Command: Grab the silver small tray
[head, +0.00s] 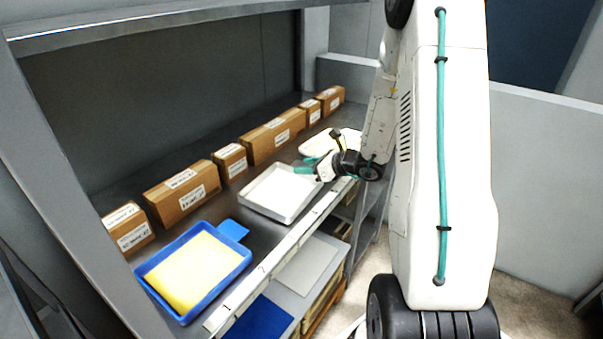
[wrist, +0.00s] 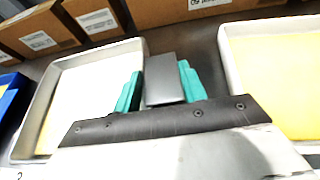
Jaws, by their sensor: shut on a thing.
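The silver tray (head: 247,205), shallow with a white sheet inside, lies on the shelf in the middle of the row of trays. In the wrist view its light grey rim (wrist: 37,112) shows at the left. My gripper (head: 308,166) is at the tray's right side. In the wrist view its two teal fingers (wrist: 160,78) stand on either side of a flat grey tab (wrist: 163,82) and are shut on it. The tab appears to belong to the silver tray; the join is partly hidden.
A blue tray (head: 174,312) with a yellow sheet lies to the left. Another pale tray (wrist: 233,75) with a yellowish sheet lies close on the right. Cardboard boxes (head: 181,197) line the back. A lower shelf (head: 308,262) and an upper shelf edge (head: 130,27) bound the space.

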